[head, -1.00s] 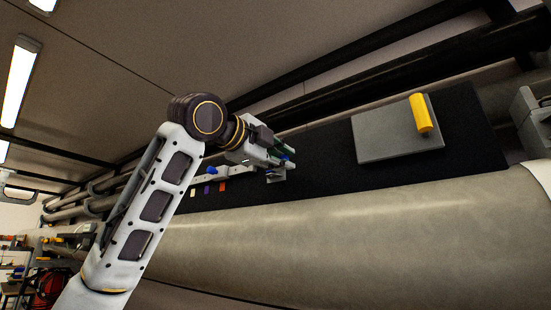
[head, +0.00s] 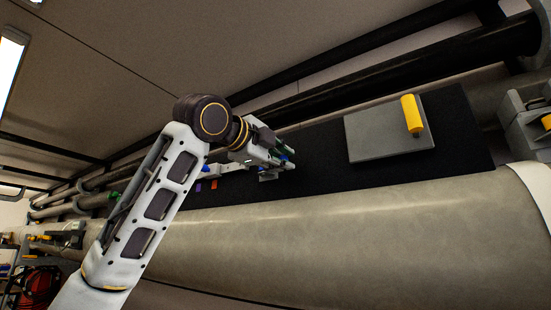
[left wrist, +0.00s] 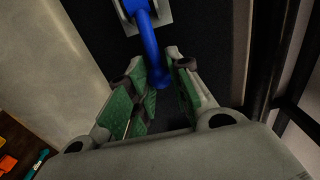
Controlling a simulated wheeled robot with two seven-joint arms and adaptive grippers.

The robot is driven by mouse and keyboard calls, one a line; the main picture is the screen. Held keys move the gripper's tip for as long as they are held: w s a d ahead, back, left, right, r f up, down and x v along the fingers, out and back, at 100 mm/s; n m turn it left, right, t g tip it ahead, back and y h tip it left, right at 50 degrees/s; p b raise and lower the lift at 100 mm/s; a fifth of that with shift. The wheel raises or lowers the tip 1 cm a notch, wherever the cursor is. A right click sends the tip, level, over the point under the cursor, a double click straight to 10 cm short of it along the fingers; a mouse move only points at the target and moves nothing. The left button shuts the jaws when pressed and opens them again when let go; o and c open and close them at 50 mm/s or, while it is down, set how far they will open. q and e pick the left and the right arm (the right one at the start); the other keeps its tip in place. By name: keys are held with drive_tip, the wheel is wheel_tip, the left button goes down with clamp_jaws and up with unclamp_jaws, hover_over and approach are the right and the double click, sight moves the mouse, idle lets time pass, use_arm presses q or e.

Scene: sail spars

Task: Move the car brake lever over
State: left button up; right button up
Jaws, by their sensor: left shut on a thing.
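A blue lever (left wrist: 148,42) with a knob at its end rises from a small grey mount (left wrist: 164,13) on the black panel. In the left wrist view my left gripper (left wrist: 160,80) has its green-padded fingers on both sides of the lever's end and is shut on it. In the head view my left gripper (head: 284,162) is at the panel, and it hides most of the lever. A yellow lever (head: 411,114) stands on a grey plate (head: 372,146) farther right, untouched. I cannot read any label naming a lever. My right gripper is not in view.
Purple and orange tags (head: 214,184) lie on the black panel (head: 320,185) left of my gripper. A thick pale pipe (head: 350,230) runs below the panel, with dark pipes (head: 430,70) above. A grey fixture (head: 528,120) is at the far right. The panel between gripper and plate is clear.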

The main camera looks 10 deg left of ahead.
use_arm(q)
drive_tip(key=shift+w+d+f, duration=0.15)
drive_tip(key=shift+w+d, duration=0.05)
drive_tip(key=shift+d, duration=0.1)
drive_tip(key=shift+w+d, duration=0.25)
drive_tip(key=shift+w, duration=0.1)
drive_tip(key=o, duration=0.9)
drive_tip(key=shift+w+d, duration=0.1)
drive_tip(key=shift+d, duration=0.2)
drive_tip(key=shift+s+a, duration=0.2)
drive_tip(key=shift+a, duration=0.25)
drive_tip(key=v, duration=1.1)
drive_tip(key=shift+s+d, duration=0.2)
drive_tip(key=shift+s, duration=0.1)
